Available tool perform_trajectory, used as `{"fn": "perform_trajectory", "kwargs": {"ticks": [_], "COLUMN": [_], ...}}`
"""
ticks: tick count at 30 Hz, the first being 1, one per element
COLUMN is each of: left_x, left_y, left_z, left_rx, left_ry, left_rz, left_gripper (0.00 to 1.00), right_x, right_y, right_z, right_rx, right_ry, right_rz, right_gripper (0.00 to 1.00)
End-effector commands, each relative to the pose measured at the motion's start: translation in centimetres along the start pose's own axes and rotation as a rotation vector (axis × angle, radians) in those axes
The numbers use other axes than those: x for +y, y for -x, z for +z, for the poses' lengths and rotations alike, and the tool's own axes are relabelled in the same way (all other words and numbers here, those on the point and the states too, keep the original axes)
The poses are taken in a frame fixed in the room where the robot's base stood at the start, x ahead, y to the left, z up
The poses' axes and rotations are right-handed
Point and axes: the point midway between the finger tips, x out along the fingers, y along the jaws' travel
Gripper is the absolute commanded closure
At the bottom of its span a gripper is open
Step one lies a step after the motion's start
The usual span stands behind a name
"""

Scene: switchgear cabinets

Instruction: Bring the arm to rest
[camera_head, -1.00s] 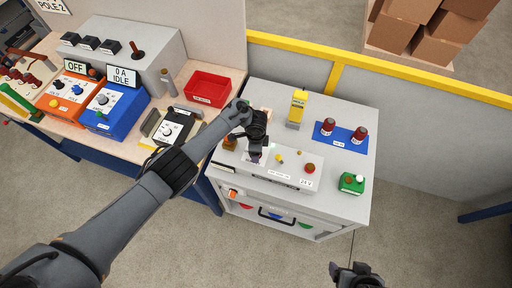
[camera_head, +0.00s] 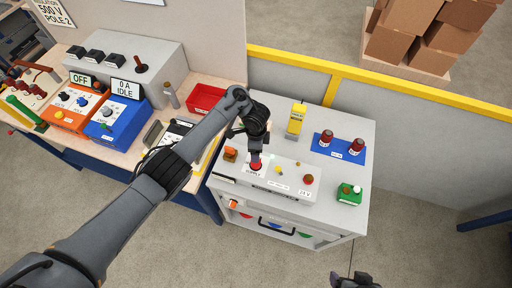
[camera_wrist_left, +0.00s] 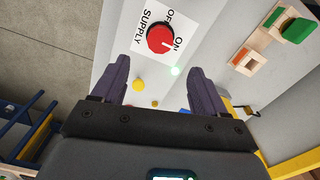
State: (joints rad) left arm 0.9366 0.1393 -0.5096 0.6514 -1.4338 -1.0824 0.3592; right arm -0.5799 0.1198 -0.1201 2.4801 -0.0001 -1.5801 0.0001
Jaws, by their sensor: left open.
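My left arm reaches in from the left in the head view. Its gripper (camera_head: 257,152) is over the light grey control panel (camera_head: 285,192) on the cabinet top. In the left wrist view the two dark fingers of my left gripper (camera_wrist_left: 160,92) stand apart with nothing between them. Beyond the fingertips is a red rotary knob (camera_wrist_left: 162,39) on a white SUPPLY label with OFF and ON marks. The knob's white line points toward ON.
A yellow device (camera_head: 296,120) and a blue plate (camera_head: 341,147) with two red-topped posts stand on the cabinet top, with a green box (camera_head: 349,194) at its right. The left bench holds a red bin (camera_head: 205,99), a blue unit (camera_head: 117,121) and an orange unit (camera_head: 76,108).

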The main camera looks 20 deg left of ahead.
Motion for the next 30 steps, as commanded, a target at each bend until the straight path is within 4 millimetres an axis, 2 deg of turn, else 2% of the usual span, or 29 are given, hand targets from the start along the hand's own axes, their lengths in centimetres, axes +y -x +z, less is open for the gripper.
{"fn": "perform_trajectory", "kwargs": {"ticks": [11, 17, 20, 24, 27, 30], "left_x": [0.0, 0.9, 2.1, 5.0, 7.5, 10.3], "left_y": [-0.1, -1.4, -2.8, -4.5, -4.9, -4.4], "left_z": [0.0, -1.1, -2.3, -3.8, -3.9, -3.1], "left_rx": [0.0, 0.021, 0.05, 0.109, 0.153, 0.19], "left_ry": [0.0, 0.012, 0.04, 0.119, 0.212, 0.324], "left_rz": [-0.001, -0.029, -0.066, -0.13, -0.173, -0.204], "left_gripper": [0.27, 0.27, 0.27, 0.27, 0.27, 0.27], "right_x": [0.0, 0.0, 0.0, 0.0, 0.0, 0.1], "right_y": [0.0, 0.2, 0.5, 0.9, 1.3, 1.6], "right_z": [0.0, -0.1, -0.1, -0.3, -0.4, -0.5], "right_rx": [0.0, 0.0, 0.0, 0.0, 0.0, 0.0], "right_ry": [0.0, 0.0, 0.0, 0.0, 0.0, 0.001], "right_rz": [0.0, 0.0, 0.0, 0.0, 0.0, 0.0], "right_gripper": [0.2, 0.2, 0.2, 0.2, 0.2, 0.2]}}
